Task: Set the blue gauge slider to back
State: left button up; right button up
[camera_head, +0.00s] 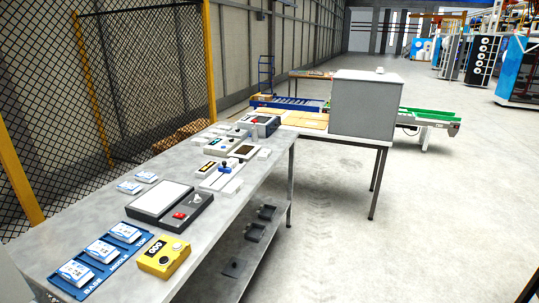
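A white slider unit (214,181) with a blue knob (229,164) stands near the right edge of the grey table. Its blue knob appears towards the far end of its track. A second small unit (236,135) with a blue part stands farther back. I cannot read any labels, so which one is the blue gauge slider is not certain. Neither of my grippers shows in this view.
The long grey table (110,205) holds a dark-framed panel with a red button (180,215), a yellow box (163,257) and a blue tray (66,284) with white-blue packs. A large grey box (365,105) stands behind.

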aim_at(223, 170)
jog(key=z, duration=0.6)
jog(key=i, duration=1.1)
jog(key=z, duration=0.3)
jog(key=i, duration=1.1)
jog(key=u, duration=1)
jog(key=i, duration=0.85)
jog(key=u, duration=0.55)
